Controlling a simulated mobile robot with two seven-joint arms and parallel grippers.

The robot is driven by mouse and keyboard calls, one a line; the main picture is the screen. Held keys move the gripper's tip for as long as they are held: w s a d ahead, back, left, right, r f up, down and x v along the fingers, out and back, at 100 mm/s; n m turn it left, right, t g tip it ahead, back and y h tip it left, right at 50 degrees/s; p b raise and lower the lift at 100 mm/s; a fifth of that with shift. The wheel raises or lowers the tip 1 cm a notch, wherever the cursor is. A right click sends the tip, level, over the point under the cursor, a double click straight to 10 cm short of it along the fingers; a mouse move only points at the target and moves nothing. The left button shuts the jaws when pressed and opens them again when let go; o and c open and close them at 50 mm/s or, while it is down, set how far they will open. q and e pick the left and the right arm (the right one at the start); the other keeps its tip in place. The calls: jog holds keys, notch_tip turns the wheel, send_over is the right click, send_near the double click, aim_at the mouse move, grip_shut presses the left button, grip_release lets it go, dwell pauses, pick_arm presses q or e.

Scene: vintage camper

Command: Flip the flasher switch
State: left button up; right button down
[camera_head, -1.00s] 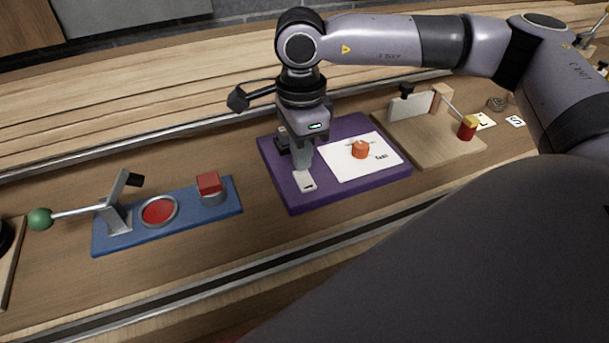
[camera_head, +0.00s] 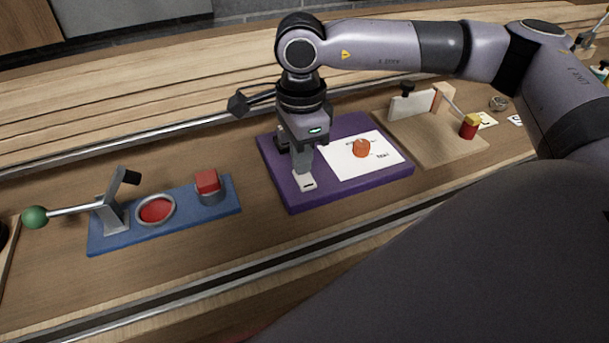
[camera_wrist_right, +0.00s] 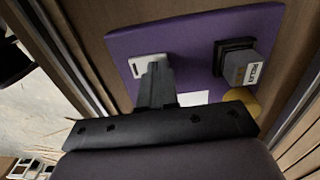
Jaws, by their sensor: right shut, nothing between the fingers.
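A purple board (camera_head: 285,190) lies on the wooden counter. A small white switch plate with a dark slot (camera_head: 306,185) sits at its front left edge. It also shows in the right wrist view (camera_wrist_right: 143,70). My right gripper (camera_head: 302,170) is shut and empty and points down at this plate. In the wrist view its fingertips (camera_wrist_right: 155,68) overlap the plate; I cannot tell whether they touch it. A grey labelled block on a black base (camera_wrist_right: 243,68) stands on the same board. No readable label shows which part is the flasher switch. My left gripper is out of view.
To the left, a blue board (camera_head: 180,221) carries a lever, a red disc and a red button. To the right, a wooden board (camera_head: 430,150) holds a lever with a red and yellow handle.

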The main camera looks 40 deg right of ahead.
jog(key=shift+f, duration=0.25)
jog(key=shift+r, duration=0.15)
jog(key=shift+r+p, duration=1.9)
jog(key=shift+r, duration=1.5)
